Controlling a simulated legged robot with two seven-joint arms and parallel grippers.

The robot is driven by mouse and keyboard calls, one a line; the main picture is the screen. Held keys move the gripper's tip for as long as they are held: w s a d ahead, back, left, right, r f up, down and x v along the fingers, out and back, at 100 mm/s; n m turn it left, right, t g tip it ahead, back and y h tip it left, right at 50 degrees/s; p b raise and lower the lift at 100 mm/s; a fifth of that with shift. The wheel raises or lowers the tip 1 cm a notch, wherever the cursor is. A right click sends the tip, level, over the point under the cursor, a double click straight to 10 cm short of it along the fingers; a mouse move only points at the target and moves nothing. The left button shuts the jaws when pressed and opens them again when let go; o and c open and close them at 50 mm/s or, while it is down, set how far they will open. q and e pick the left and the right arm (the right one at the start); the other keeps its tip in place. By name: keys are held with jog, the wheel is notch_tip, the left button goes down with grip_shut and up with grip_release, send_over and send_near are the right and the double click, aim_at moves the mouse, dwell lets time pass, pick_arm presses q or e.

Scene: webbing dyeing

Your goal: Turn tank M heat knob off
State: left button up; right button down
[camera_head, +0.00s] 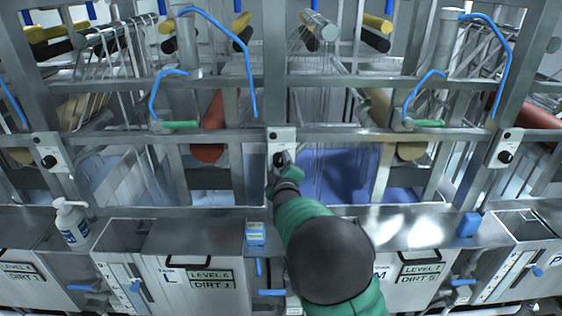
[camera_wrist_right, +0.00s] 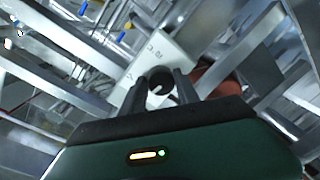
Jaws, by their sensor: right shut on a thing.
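A white control plate (camera_head: 283,136) with a black round heat knob (camera_head: 278,158) is fixed on the upright post between the tanks marked L and M. My right gripper (camera_head: 285,162) reaches up to this plate from the front. In the right wrist view, the knob (camera_wrist_right: 160,78) sits between the two dark fingers of my right gripper (camera_wrist_right: 163,86), which is shut on it. The plate (camera_wrist_right: 160,57) shows behind with small markings too blurred to read. Tank M (camera_head: 400,272) stands at the front right, partly hidden by my green arm. My left gripper is not in view.
Similar knob plates are at the left (camera_head: 50,152) and right (camera_head: 503,148). A white pump bottle (camera_head: 72,222) and blue boxes (camera_head: 256,233) stand on the tank tops. Metal rails and blue pipes cross around the plate.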

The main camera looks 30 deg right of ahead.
jog(key=shift+a+n+p, duration=0.15)
jog(key=shift+n+p, duration=0.3)
jog(key=shift+n, duration=0.55)
jog(key=shift+f, duration=0.15)
jog(key=c, duration=1.2)
grip_release()
jog(key=o, duration=0.3)
jog(key=shift+w, duration=0.15)
jog(key=b+v, duration=0.1)
jog(key=v, duration=1.5)
jog(key=shift+s+a, duration=0.25)
jog(key=shift+a, duration=0.05)
